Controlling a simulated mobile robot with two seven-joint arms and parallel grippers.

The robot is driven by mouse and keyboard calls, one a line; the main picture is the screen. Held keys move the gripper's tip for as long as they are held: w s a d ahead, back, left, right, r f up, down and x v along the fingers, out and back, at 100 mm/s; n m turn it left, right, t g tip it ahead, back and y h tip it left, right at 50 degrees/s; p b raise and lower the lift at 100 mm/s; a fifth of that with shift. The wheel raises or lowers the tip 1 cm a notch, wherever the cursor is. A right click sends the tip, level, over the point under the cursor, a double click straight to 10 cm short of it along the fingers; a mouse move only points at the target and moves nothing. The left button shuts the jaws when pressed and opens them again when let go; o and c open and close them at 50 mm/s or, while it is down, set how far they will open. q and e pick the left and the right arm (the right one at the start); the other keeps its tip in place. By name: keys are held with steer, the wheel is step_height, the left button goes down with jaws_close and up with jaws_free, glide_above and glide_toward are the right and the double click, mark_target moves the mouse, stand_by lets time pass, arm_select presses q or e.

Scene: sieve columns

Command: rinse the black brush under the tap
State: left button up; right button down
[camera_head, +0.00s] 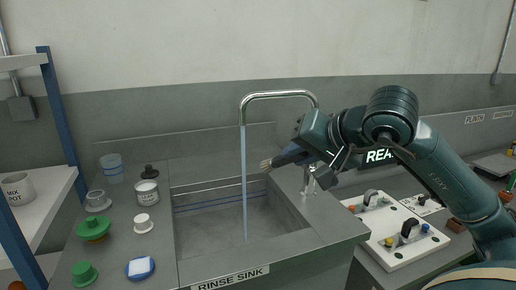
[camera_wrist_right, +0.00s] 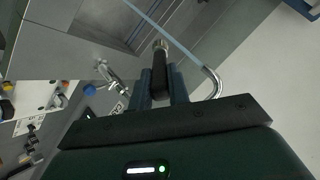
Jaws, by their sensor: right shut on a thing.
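My right gripper (camera_head: 285,157) is shut on the black brush, beside the tap and above the right side of the sink. The brush's pale bristle tip (camera_head: 265,164) points left toward the water stream (camera_head: 244,185), with a gap between them in the head view. In the right wrist view the black brush (camera_wrist_right: 159,78) sticks out from between the fingers. The chrome tap (camera_head: 280,94) arches over the grey rinse sink (camera_head: 215,279), and water runs straight down from its spout. The tap's bend also shows in the right wrist view (camera_wrist_right: 215,80). My left gripper is not in view.
A white panel with knobs (camera_head: 400,228) lies right of the sink. A shelf holds a mug (camera_head: 17,188).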

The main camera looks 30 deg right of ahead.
stand_by(0.4)
steer(key=shift+s+r+b, duration=0.35)
steer(key=shift+s, duration=0.1)
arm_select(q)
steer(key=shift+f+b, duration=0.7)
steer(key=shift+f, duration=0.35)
arm_select(e)
steer(key=shift+v, duration=2.65)
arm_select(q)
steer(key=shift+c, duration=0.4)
arm_select(e)
steer(key=shift+w+r, duration=0.1)
steer(key=shift+r, duration=0.05)
